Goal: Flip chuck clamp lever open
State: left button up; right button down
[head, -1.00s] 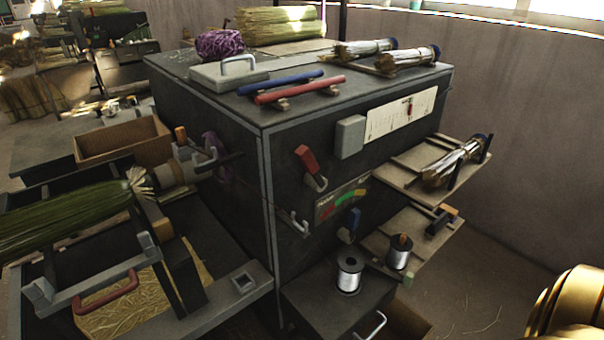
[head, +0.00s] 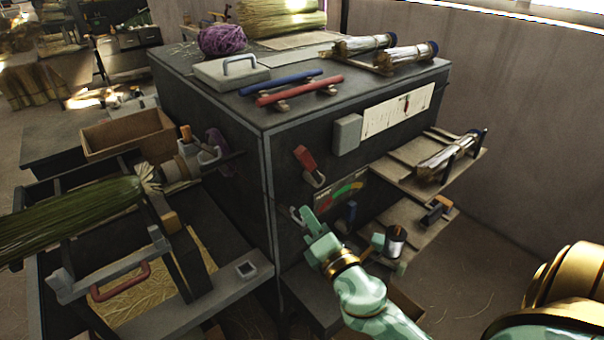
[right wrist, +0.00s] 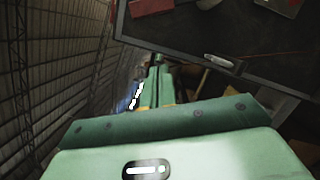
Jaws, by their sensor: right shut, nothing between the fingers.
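The grey chuck (head: 181,168) sits at the machine's left side, at the end of the green bristle bundle (head: 75,215). A small lever with an orange grip (head: 186,133) stands up at the chuck; I take it for the clamp lever. A pale handle (head: 210,155) is beside it. My right gripper (head: 308,216) is shut and empty in front of the machine's front face, right of the chuck and apart from it. Its closed fingers also show in the right wrist view (right wrist: 155,88). My left gripper is not in view.
The dark machine cabinet (head: 240,190) stands between my right gripper and the chuck. A red lever (head: 306,160) is on its front face, above my gripper. Shelves (head: 405,165) jut out at the right. A wooden box (head: 125,135) is behind the chuck.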

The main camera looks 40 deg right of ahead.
aim_at(307, 166)
jog(key=w+d+r+p, duration=0.2)
jog(key=w+d, duration=0.3)
jog(key=w, duration=0.5)
jog(key=shift+r+p, duration=0.4)
jog(key=shift+r, duration=0.05)
